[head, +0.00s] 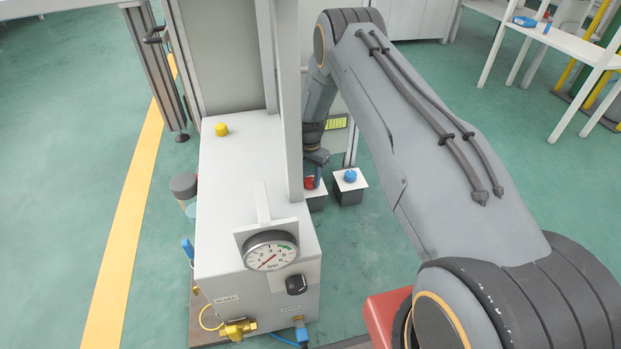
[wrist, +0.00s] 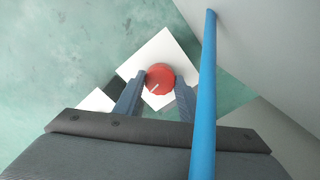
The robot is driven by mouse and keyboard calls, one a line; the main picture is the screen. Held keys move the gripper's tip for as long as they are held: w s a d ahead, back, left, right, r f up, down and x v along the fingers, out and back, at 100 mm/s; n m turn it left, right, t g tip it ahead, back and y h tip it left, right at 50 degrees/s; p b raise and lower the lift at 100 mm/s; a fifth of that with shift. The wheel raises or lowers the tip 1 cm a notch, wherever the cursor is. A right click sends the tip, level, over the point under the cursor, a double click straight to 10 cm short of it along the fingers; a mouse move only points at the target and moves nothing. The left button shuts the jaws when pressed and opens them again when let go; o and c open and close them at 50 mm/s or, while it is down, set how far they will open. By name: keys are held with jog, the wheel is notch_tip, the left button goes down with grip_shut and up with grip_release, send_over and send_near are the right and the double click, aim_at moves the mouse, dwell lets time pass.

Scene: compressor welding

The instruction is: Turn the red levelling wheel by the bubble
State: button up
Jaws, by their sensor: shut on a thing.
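The red levelling wheel (wrist: 160,79) sits on a white square plate (wrist: 165,45) in the wrist view. A short pale mark shows on its face, toward the lower left. My gripper (wrist: 161,84) is shut on the red wheel, with one finger at each side. In the head view the wheel (head: 309,183) shows partly, beside the grey post, with my gripper (head: 316,166) down at it. A yellow-green strip (head: 336,123) behind my arm may be the bubble; I cannot make out its reading.
A blue wheel (head: 350,175) on its own white-topped block stands right of the red one. A white cabinet with a pressure gauge (head: 270,252) and upright posts stands close on the left. A blue rod (wrist: 203,100) crosses the wrist view right of my fingers.

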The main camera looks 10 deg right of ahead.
jog(key=shift+m, duration=1.1)
jog(key=o, duration=1)
jog(key=shift+o, duration=0.2)
